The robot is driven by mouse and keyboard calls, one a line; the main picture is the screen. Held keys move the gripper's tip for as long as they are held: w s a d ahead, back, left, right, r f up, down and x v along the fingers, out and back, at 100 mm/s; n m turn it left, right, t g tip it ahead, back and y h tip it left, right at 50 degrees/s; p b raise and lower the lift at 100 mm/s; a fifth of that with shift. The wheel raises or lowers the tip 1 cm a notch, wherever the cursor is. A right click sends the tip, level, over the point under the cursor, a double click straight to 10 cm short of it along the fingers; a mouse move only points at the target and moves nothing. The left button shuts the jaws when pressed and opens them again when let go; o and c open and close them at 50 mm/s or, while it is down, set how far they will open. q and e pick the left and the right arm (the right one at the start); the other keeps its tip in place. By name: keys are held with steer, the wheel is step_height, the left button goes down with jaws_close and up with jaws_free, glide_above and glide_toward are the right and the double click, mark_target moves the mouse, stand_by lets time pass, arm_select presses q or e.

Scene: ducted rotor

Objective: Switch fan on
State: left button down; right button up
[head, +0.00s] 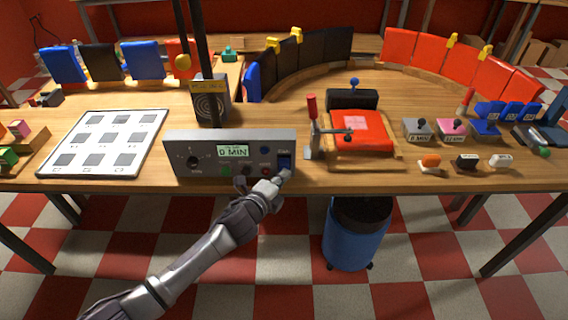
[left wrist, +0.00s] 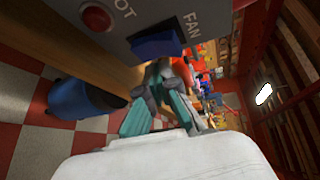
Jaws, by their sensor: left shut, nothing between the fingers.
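The fan switch (head: 285,160) is a dark blue rocker at the right end of the grey control panel (head: 177,164). In the left wrist view the blue switch (left wrist: 158,45) sits beside the printed word FAN. My left gripper (head: 283,177) is shut and empty, just below and in front of the switch. In the left wrist view the fingertips (left wrist: 155,76) are close under the switch's edge. I cannot tell whether they touch it, or which way the rocker is set. My right gripper is in neither view.
The panel also carries a dial, a display (head: 233,151) reading 0 MIN and several small buttons; a red button (left wrist: 96,16) is near the switch. A red-handled clamp (head: 311,125) stands right of the panel. A blue bin (head: 350,240) stands on the floor.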

arm_select(q)
steer(key=shift+w, duration=0.1)
stand_by(0.5)
steer(key=shift+w+r, duration=0.2)
steer(key=shift+w, duration=0.1)
steer(key=shift+w+r, duration=0.15)
steer(key=shift+w, duration=0.25)
stand_by(0.7)
steer(key=shift+s, duration=0.1)
steer(key=shift+s+f, duration=0.3)
steer(key=shift+s, duration=0.4)
steer(key=shift+s+f, duration=0.1)
steer(key=shift+s+f, duration=0.35)
steer(key=shift+s, duration=0.4)
steer(key=shift+s+f, duration=0.3)
steer(key=shift+s, duration=0.4)
steer(key=shift+s+f, duration=0.35)
steer(key=shift+s, duration=0.4)
